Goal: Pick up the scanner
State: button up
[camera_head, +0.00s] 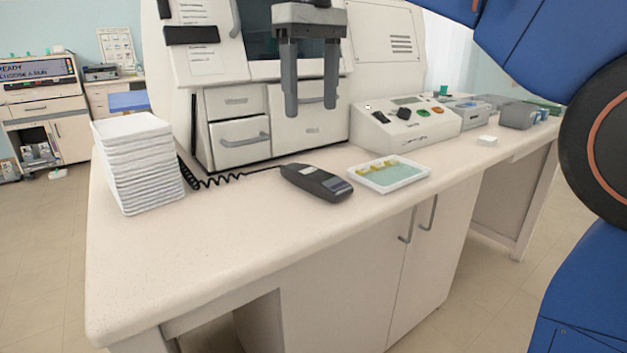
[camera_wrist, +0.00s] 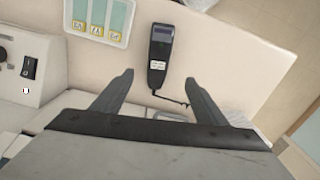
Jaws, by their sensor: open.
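The scanner is a dark grey handheld device (camera_head: 317,182) with a coiled black cord, lying on the countertop left of a small white tray. In the wrist view the scanner (camera_wrist: 159,54) lies beyond my fingertips, roughly centred between them, with a white label near its cord end. My gripper (camera_head: 310,112) hangs above the counter in front of the white machine, fingers pointing down. It also shows in the wrist view (camera_wrist: 160,82), its two fingers spread apart and empty. The scanner is apart from both fingers.
A stack of white trays (camera_head: 138,165) stands at the left. The white tray (camera_head: 418,174) with yellow-marked slides lies right of the scanner. A large white machine (camera_head: 385,60) stands behind, with a control box (camera_head: 405,128) at right. The front left countertop (camera_head: 220,235) is clear.

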aim_at(314, 173)
jog(key=f, duration=1.5)
jog(key=shift+d, duration=0.2)
jog(key=c, duration=1.2)
